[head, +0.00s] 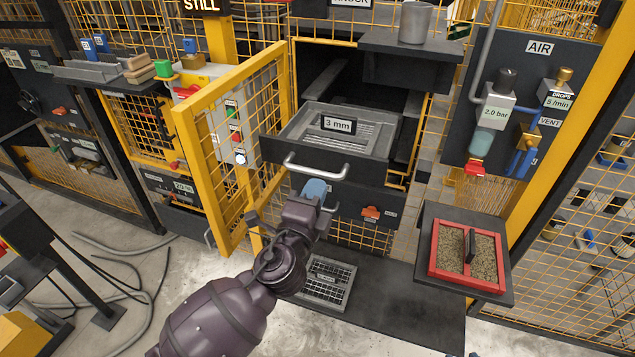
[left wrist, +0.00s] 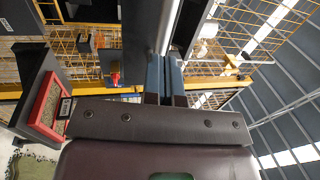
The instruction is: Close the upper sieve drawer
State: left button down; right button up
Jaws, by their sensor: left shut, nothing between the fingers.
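The upper sieve drawer (head: 290,152), with a "3 mm" label and a grey mesh inside, is pulled out of the cabinet. Its silver bar handle (head: 315,171) runs across the dark front. My left gripper (head: 316,188) comes up from below, with its blue fingers shut and empty, just under the handle in the head view. I cannot tell whether they touch the handle or the front. In the left wrist view the shut fingers (left wrist: 164,72) point up at a dark panel and a pale bar close in front of them. My right gripper is not in view.
A yellow mesh door (head: 220,140) stands open left of the drawer. A lower drawer front (head: 360,208) with an orange tag is below it. A red-framed tray (head: 434,262) of grains sits on a shelf at the right. A grey grid (head: 330,285) lies on the dark platform.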

pick_arm(q)
jog(key=shift+w+d+r, duration=0.1)
jog(key=shift+w+d, duration=0.1)
jog(key=shift+w, duration=0.4)
jog(key=shift+w, duration=0.15)
